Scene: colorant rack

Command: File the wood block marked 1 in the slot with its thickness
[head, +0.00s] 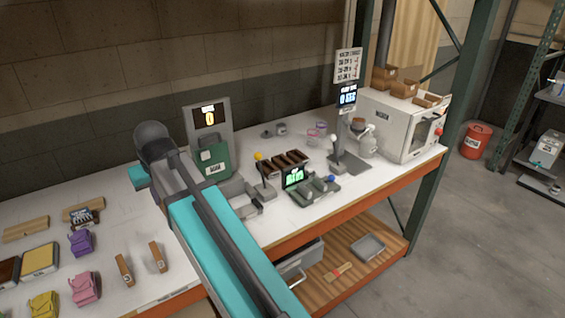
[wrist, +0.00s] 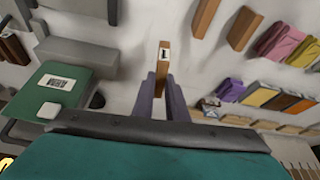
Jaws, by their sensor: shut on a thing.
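My gripper (wrist: 163,84) is shut on an upright wood block (wrist: 164,58) in the wrist view. A white label with a dark mark like a 1 shows near the block's top end. Its lower part is hidden between the fingers. In the head view my arm hides the gripper and this block. Two other wood blocks stand apart on the bench, a left one (head: 124,270) and a right one (head: 158,257). A dark brown rack-like piece with several divisions (head: 284,161) stands at mid-bench; I cannot tell its slot widths.
A white oven-like box (head: 402,125) stands at the right end. Purple and pink bags (head: 81,243) lie at left.

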